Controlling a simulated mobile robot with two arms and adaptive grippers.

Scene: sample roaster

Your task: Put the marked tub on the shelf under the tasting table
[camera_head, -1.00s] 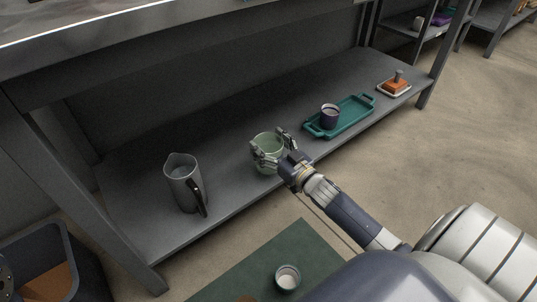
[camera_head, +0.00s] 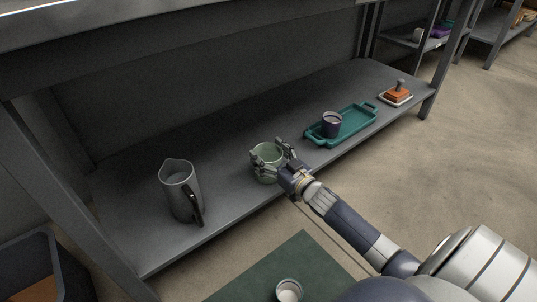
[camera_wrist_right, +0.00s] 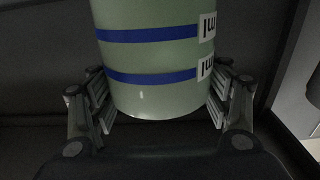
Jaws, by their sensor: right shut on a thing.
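The marked tub (camera_head: 266,158) is pale green and stands upright at the low shelf (camera_head: 225,190) under the tasting table, between a jug and a teal tray. In the right wrist view the tub (camera_wrist_right: 155,98) shows two blue bands and white labels with dark lettering. My right gripper (camera_head: 272,160) is shut on the tub, with a finger on each side. The fingers also show in the right wrist view (camera_wrist_right: 160,100). Whether the tub's base touches the shelf is hard to tell. My left gripper is not in view.
A grey jug (camera_head: 181,189) stands to the left on the shelf. A teal tray (camera_head: 355,130) with a dark cup (camera_head: 332,125) lies to the right, then an orange block on a white dish (camera_head: 396,97). A small white-filled cup (camera_head: 289,291) is on a green mat (camera_head: 290,258) below.

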